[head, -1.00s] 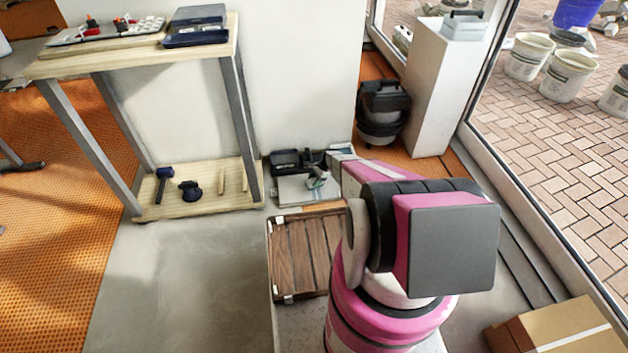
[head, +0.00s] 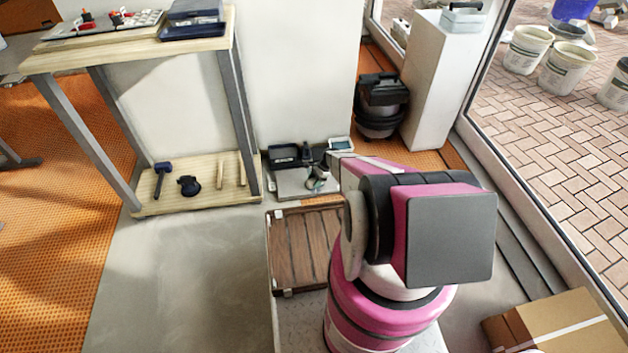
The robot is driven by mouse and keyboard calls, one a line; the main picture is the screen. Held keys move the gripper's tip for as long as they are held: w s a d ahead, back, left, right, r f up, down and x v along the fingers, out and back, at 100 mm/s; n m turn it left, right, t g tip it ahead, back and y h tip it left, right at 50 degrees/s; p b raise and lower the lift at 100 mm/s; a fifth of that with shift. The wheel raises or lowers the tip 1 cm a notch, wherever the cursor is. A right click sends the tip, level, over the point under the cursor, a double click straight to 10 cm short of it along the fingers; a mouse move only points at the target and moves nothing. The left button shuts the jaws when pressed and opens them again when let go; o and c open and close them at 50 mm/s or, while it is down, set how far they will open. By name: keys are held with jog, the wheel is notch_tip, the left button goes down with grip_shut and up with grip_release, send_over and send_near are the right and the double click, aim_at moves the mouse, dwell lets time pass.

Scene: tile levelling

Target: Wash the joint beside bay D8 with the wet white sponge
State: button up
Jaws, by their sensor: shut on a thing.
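My pink and grey arm fills the right middle of the head view, and its forward end hides what lies behind it. My gripper is not visible. I do not see the white sponge. No tile joint or bay marking D8 can be made out.
A wooden workbench (head: 130,57) stands at the left, with tools on its lower shelf (head: 220,198). A grey tray (head: 292,184) and a slatted wooden crate (head: 305,247) lie ahead. A black vacuum (head: 381,106), white pedestal (head: 432,85) and cardboard box (head: 555,325) are at right. Grey floor (head: 180,270) is clear.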

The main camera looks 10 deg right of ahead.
jog(key=shift+s+f, duration=0.1)
jog(key=shift+s, duration=3)
notch_tip(320, 180, up, 7)
jog(key=shift+r, duration=0.2)
